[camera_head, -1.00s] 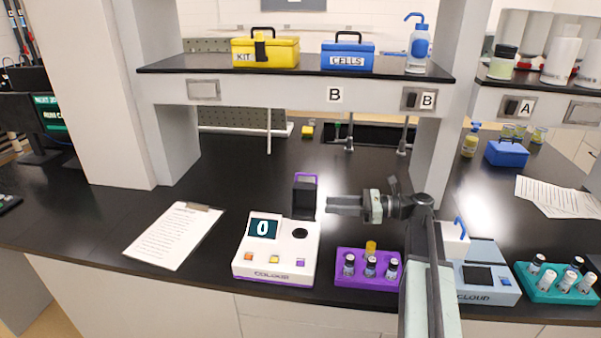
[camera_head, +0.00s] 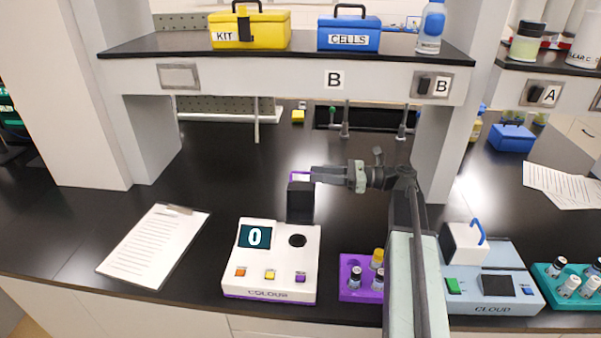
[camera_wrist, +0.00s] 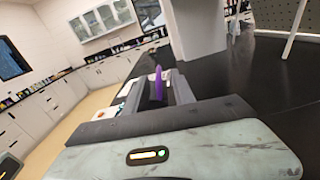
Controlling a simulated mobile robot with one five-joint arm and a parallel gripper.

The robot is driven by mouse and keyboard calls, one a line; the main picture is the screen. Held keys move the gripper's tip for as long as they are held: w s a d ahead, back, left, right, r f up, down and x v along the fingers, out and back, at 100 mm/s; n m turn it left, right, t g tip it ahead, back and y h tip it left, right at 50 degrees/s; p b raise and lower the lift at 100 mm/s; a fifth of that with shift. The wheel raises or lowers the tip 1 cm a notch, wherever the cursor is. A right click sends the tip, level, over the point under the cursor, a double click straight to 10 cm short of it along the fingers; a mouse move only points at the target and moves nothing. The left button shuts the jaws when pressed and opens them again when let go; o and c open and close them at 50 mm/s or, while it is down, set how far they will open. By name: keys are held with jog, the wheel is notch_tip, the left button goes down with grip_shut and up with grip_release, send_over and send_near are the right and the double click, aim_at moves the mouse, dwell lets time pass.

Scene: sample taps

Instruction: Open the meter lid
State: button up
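The COLOUR meter (camera_head: 270,275) is a white box with a purple base, a "0" display and several coloured buttons. Its black lid (camera_head: 300,202) stands upright at the meter's back, and the round well (camera_head: 297,240) in front is uncovered. The lid's purple handle (camera_head: 299,177) is on top, partly behind my gripper (camera_head: 313,174). In the wrist view, the handle (camera_wrist: 158,85) shows between the two dark fingers, apparently with gaps beside it. My gripper is open around or just short of the handle; exact depth is unclear.
A purple vial rack (camera_head: 347,291) is right of the meter, partly behind my arm. The CLOUD meter (camera_head: 505,300) and a teal rack (camera_head: 558,298) are farther right. A clipboard (camera_head: 150,247) lies left. The shelf (camera_head: 300,85) overhangs behind.

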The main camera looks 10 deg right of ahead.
aim_at(303, 173)
jog(key=x, duration=0.5)
jog(key=shift+s, duration=0.1)
grip_shut()
jog(key=shift+r, duration=0.1)
dwell(1.1)
